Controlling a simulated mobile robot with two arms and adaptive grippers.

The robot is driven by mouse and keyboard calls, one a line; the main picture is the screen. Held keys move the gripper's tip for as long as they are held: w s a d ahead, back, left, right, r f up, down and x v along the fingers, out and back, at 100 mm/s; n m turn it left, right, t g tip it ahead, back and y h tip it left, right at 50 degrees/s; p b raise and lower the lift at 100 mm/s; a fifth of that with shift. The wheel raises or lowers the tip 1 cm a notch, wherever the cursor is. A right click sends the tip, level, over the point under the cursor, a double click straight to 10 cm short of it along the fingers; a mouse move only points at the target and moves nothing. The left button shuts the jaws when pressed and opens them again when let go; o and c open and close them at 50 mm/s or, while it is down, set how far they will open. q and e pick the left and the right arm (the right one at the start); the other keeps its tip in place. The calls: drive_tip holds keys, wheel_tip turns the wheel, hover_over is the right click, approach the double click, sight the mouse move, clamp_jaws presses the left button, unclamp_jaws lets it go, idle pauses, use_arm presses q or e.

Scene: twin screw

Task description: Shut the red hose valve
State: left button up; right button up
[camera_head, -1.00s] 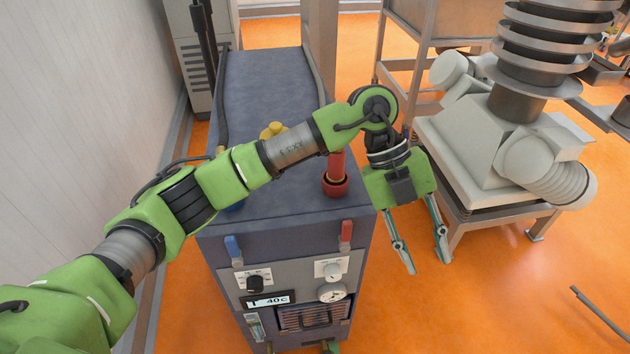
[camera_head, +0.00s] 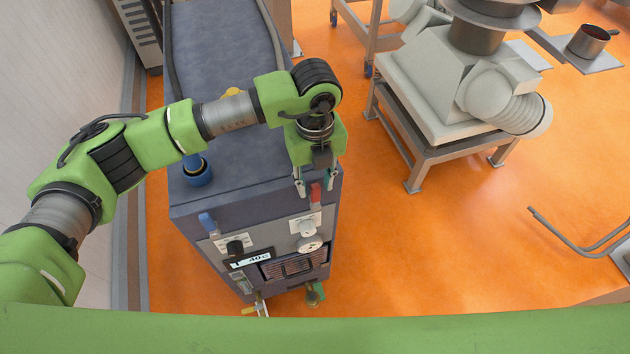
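The red valve lever (camera_head: 315,192) stands upright at the top right of the front of the blue-grey cabinet (camera_head: 225,85). My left gripper (camera_head: 316,186) points down just above it. Its two fingers are spread and, in the picture, lie on either side of the red lever's upper part. I cannot tell whether either finger touches it. The red hose fitting on the cabinet top is hidden behind my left arm. My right gripper is not in view.
A blue lever (camera_head: 207,222) is at the front's left, with a blue fitting (camera_head: 196,172) above. Knobs, a gauge (camera_head: 310,244) and a display (camera_head: 249,260) sit below. A grey machine (camera_head: 455,85) on a stand is to the right. Orange floor (camera_head: 430,235) between is clear.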

sight(314, 194)
use_arm(q)
drive_tip(key=shift+f, duration=0.6)
drive_tip(key=shift+s+f+p, duration=0.1)
drive_tip(key=shift+f+p, duration=0.2)
drive_tip(key=shift+f, duration=0.45)
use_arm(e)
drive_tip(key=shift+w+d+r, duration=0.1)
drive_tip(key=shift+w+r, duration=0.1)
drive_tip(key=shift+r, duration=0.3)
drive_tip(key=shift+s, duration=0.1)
use_arm(q)
clamp_jaws()
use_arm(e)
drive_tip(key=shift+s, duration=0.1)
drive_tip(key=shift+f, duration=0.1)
